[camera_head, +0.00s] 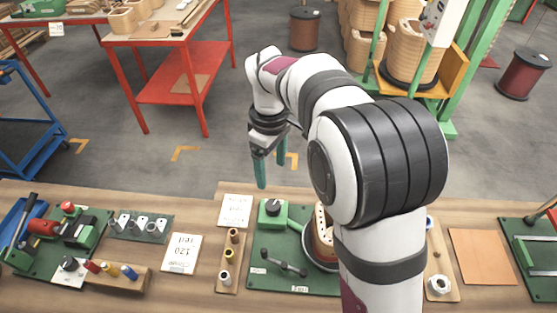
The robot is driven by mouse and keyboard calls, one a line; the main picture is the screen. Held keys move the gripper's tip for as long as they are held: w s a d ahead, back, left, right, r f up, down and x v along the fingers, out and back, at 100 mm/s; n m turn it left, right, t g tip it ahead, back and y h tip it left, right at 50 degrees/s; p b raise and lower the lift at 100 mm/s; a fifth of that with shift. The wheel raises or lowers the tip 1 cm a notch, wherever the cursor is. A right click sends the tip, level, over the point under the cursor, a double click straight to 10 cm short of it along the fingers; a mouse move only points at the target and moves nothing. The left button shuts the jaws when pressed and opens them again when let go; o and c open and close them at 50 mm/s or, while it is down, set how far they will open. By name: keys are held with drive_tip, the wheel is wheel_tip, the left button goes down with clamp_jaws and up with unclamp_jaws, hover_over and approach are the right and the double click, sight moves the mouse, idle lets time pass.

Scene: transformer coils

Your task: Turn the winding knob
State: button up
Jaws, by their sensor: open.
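A round black knob (272,207) sits on top of a green fixture at the back left of the green board (262,240) in the middle of the bench. Another black knob (68,263) stands on a white card at the left. No readable label shows which is the winding knob. My gripper (270,174) has teal fingers, points down and is open and empty. In the picture it is just above the bench's back edge and the first knob, touching neither. My arm hides part of a copper-coloured coil (318,240) and the board's right side.
A dark crank-like lever (284,262) lies on the green board. A wooden strip with small bobbins (229,262) is left of it. A "120" card (182,253) and a switch panel (140,226) lie further left. An orange-brown sheet (482,257) lies at the right.

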sight(273, 205)
wheel_tip(273, 205, down, 14)
drive_tip(key=shift+r, duration=0.1)
clamp_jaws()
idle(0.4)
